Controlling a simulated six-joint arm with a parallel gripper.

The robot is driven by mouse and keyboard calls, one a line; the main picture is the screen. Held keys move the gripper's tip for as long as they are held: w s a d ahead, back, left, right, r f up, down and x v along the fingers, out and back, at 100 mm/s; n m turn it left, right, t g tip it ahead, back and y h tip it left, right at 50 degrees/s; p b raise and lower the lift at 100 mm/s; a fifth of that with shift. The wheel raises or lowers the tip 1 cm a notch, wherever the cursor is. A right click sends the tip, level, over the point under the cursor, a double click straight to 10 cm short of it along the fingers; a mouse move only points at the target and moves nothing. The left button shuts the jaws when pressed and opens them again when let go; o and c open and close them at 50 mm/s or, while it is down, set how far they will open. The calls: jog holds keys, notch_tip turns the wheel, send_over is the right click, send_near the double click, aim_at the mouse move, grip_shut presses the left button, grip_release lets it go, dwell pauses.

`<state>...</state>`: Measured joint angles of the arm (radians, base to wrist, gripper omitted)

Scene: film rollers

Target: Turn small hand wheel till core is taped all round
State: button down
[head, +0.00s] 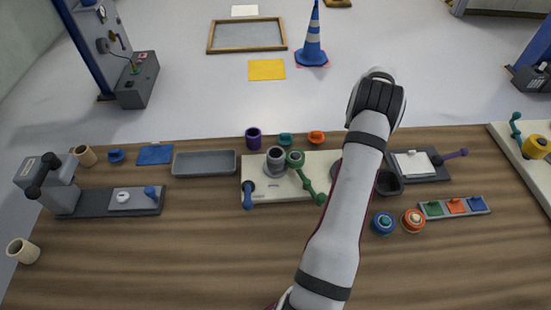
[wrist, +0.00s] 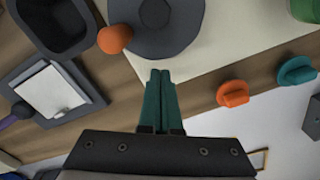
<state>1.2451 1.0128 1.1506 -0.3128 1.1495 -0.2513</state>
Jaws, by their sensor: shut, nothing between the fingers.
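A dark grey disc (wrist: 157,22) with a raised hub and an orange ball knob (wrist: 115,38) at its edge sits on the cream board in the wrist view; I take it for the small hand wheel. In the head view my arm hides most of it. A grey hollow cylinder (head: 277,160), perhaps the core, stands on the cream board (head: 268,190). Whether it bears tape cannot be told. My gripper (wrist: 160,74) is shut and empty, its teal fingers together beside the board's edge, apart from the disc and knob in the picture.
A green-topped piece with a green crank (head: 308,184) and a blue handle (head: 248,194) are on the board. An orange knob (wrist: 232,93) and a teal knob (wrist: 297,70) stand beside it. A dark open bin (wrist: 55,20) and a white pad (wrist: 52,92) lie close by.

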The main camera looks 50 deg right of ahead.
jog(key=shift+w+d+r, duration=0.35)
jog(key=shift+w+d, duration=0.1)
jog(key=shift+w, duration=0.25)
grip_release()
dwell(0.4)
notch_tip(320, 180, up, 7)
dwell(0.8)
